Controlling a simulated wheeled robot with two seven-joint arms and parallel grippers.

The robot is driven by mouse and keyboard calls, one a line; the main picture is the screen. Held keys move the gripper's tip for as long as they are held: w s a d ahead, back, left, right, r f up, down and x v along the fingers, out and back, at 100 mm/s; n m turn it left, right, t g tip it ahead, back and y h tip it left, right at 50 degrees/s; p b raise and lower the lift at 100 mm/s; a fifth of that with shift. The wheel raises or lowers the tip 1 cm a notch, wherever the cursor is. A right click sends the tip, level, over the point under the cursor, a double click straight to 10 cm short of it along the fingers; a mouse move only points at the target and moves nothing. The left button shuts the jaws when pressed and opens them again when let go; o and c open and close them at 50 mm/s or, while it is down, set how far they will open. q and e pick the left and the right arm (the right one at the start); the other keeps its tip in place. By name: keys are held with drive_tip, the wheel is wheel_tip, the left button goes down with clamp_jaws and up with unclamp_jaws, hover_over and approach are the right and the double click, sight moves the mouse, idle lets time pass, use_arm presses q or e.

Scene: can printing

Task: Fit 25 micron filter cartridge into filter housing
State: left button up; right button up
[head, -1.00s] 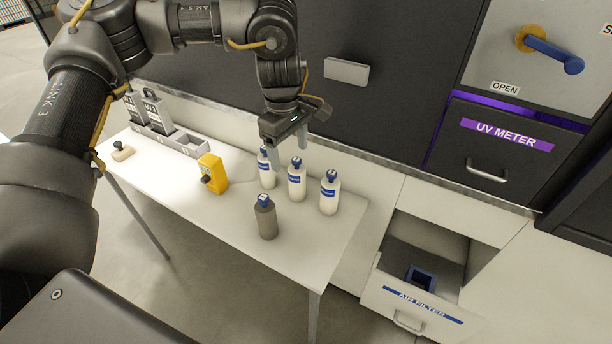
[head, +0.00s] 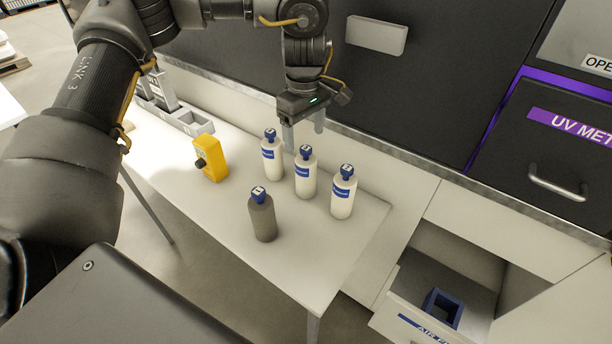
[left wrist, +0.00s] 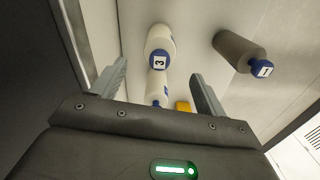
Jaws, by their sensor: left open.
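No part marked as a 25 micron cartridge or filter housing can be made out. An open drawer (head: 384,320) at lower right has a partly cut-off "AIR FILTER" label and holds a blue square frame (head: 441,308). My left gripper (head: 304,130) is open and empty, fingers pointing down, above and behind the white bottles on the bench. In the left wrist view, the open fingers (left wrist: 160,72) have a white bottle with a blue cap marked 3 (left wrist: 160,42) between them in the picture; contact cannot be told. My right gripper is not in view.
Three white blue-capped bottles (head: 305,180) and a grey bottle (head: 262,220), its cap marked 1, stand on the white bench (head: 200,225). A yellow device (head: 212,160) and a grey rack (head: 193,124) are left. A dark machine with a "UV METER" drawer (head: 560,150) rises behind.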

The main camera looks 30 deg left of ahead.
sight(305, 148)
use_arm(q)
wheel_tip(305, 148, down, 5)
drive_tip(key=shift+w+d, duration=0.1)
drive_tip(key=shift+d, duration=0.05)
drive_tip(key=shift+f+p, duration=0.2)
drive_tip(key=shift+p, duration=0.25)
wheel_tip(305, 148, down, 4)
drive_tip(key=shift+d+r+p, duration=0.1)
drive_tip(key=shift+r+p, duration=0.05)
drive_tip(key=shift+p, duration=0.55)
drive_tip(key=shift+f, duration=0.5)
drive_tip(key=c, duration=1.1)
